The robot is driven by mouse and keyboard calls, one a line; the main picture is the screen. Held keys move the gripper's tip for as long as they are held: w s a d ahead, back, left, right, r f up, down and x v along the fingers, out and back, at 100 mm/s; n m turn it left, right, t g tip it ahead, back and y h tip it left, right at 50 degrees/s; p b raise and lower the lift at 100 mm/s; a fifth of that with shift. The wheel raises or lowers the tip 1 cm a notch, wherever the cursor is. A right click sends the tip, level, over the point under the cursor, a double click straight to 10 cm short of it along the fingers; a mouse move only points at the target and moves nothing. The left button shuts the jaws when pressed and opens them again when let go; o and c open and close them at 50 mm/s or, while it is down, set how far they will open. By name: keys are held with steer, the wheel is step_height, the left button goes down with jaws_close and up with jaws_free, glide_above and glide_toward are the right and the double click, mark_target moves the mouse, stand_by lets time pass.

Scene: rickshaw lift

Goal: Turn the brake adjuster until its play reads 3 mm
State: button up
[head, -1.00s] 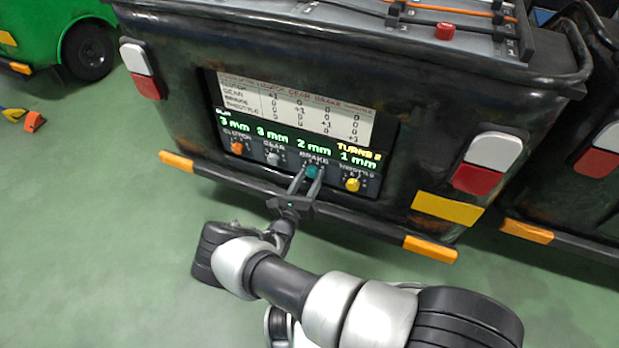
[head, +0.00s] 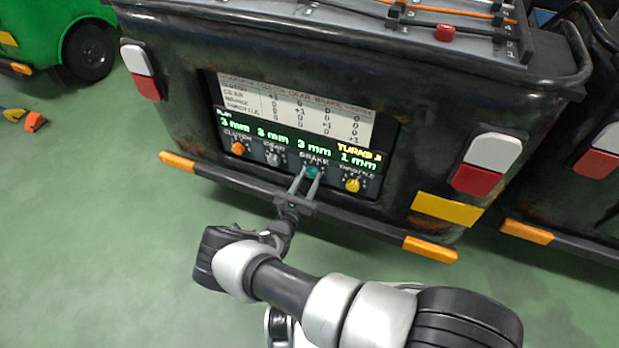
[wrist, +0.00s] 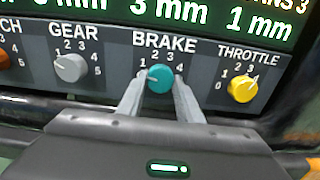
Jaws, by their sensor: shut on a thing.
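The teal brake adjuster (head: 313,172) is a round knob under the BRAKE label on the vehicle's rear panel. In the wrist view the same brake adjuster (wrist: 160,79) sits between my two fingers. My gripper (head: 307,181) is shut on it from below and in front. The play display (head: 290,142) reads 3 mm for clutch, 3 mm for gear, 3 mm for brake and 1 mm for throttle. The turns counter (head: 360,152) appears to read 3. The knob's pointer mark is too small to read surely.
The orange clutch knob (head: 237,148), grey gear knob (head: 273,158) and yellow throttle knob (head: 353,184) sit beside it on the panel. A table chart (head: 295,107) is above the display. The black bumper (head: 340,222) runs below the panel. Green floor lies open to the left.

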steer(key=shift+m, duration=1.6)
steer(key=o, duration=1)
steer(key=shift+o, duration=0.2)
steer(key=shift+p, duration=0.3)
steer(key=p+v, duration=0.2)
steer(key=v, duration=1.5)
steer(key=shift+s+p, duration=0.2)
steer(key=shift+p, duration=0.1)
steer(key=shift+a, duration=0.1)
